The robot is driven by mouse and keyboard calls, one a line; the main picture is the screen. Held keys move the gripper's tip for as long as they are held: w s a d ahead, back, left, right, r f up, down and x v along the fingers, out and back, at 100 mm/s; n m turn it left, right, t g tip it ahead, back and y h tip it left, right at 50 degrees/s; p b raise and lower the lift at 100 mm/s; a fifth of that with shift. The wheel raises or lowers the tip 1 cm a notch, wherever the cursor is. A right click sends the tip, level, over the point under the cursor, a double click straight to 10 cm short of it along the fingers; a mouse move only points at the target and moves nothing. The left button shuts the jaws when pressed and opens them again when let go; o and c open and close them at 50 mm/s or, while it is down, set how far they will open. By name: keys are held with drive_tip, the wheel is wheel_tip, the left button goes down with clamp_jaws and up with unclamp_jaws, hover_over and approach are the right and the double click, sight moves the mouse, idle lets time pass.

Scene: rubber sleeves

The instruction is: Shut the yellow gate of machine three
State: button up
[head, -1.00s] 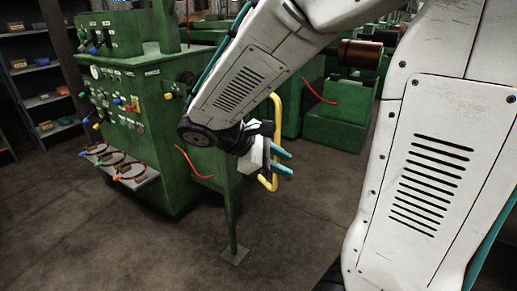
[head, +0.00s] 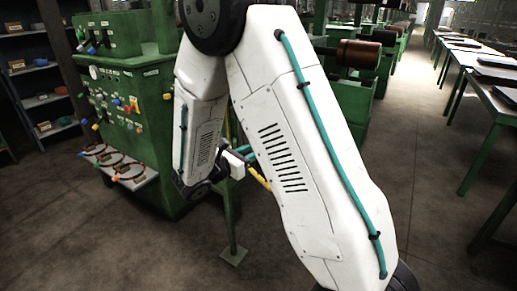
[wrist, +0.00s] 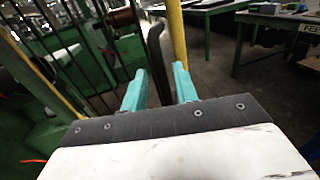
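The yellow gate shows in the wrist view as a yellow frame with thin dark bars (wrist: 85,52). Its yellow upright (wrist: 177,32) stands just beyond my right finger. A dark curved bar, perhaps a handle, runs between my fingers with room on both sides. My gripper (wrist: 160,68) has its two teal fingers apart, with nothing clamped between them. In the head view my gripper (head: 252,160) is mostly hidden behind my arm. Only a short yellow piece of the gate (head: 260,178) shows there.
A green machine (head: 130,105) with knobs and a small shelf stands at left, beside a green post on a floor plate (head: 233,256). Green tables (head: 480,85) line the right. A reddish-brown roller (head: 358,54) sits behind. The floor between the machines and tables is clear.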

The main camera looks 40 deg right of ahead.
drive_tip(key=shift+w+d, duration=0.15)
drive_tip(key=shift+d, duration=1.15)
